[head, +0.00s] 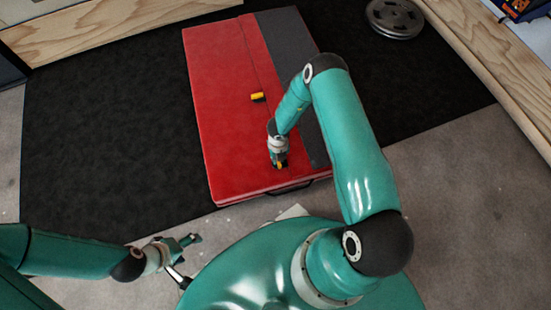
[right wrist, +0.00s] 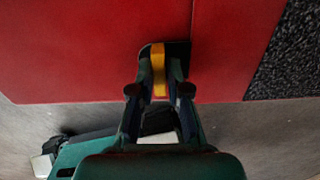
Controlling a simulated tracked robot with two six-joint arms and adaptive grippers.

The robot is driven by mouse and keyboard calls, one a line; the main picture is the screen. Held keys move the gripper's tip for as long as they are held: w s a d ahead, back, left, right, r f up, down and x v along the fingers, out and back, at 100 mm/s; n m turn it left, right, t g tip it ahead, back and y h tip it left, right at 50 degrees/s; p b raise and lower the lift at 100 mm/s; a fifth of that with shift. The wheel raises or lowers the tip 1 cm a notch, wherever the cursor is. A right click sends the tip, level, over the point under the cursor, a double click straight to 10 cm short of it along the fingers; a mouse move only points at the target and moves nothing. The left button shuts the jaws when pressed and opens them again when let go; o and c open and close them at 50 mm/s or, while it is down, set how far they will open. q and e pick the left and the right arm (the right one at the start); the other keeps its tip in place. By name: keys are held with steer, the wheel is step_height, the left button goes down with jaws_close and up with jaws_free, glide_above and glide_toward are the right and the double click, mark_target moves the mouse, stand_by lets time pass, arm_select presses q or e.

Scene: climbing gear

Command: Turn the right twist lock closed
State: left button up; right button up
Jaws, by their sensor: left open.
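A red pad (head: 228,137) with a grey strip lies on the dark mat. Two small twist locks with yellow handles are on it. One twist lock (head: 257,97) is near the pad's middle, apart from my grippers. The right twist lock (head: 281,165) is near the front edge, partly hidden by my right gripper (head: 279,160). In the right wrist view, its yellow handle (right wrist: 158,75) stands between the fingertips of my right gripper (right wrist: 161,68), on a dark base. I cannot tell whether both fingers touch it. My left gripper (head: 189,259) is open and empty at lower left.
A black handle (head: 290,189) is on the pad's front side. Metal weight plates (head: 394,17) lie on the black mat (head: 100,130) at the back right. Wooden boards border the mat at the back left and right. The mat left of the pad is clear.

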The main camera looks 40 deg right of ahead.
steer(key=o, duration=0.4)
steer(key=shift+c, duration=0.2)
step_height(320, 180, up, 12)
stand_by(0.4)
stand_by(0.3)
